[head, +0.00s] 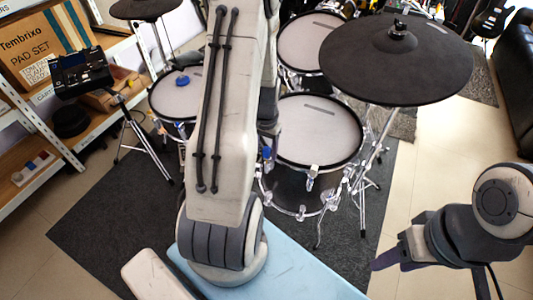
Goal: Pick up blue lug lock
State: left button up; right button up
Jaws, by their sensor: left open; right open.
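A small blue lug lock (267,153) sits at the left rim of the middle drum (318,130), close beside my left arm's link. Another small blue piece (182,80) lies on the head of the smaller drum (172,102) at the left; I cannot tell its exact kind. My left arm stands large in the middle of the head view and covers part of the drums; its gripper is not visible. My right gripper (385,261) is at the lower right, open and empty, with a dark finger pointing left. It is well apart from both blue pieces.
A black cymbal pad (396,60) on a chrome stand overhangs the right side of the drums. Another drum (312,43) stands behind. A shelf (35,180) with boxes is at the left, a black sofa (517,75) at the right. Tiled floor (440,150) is clear at right.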

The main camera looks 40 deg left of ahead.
pick_arm(q)
jog(key=shift+f, duration=0.15)
grip_shut()
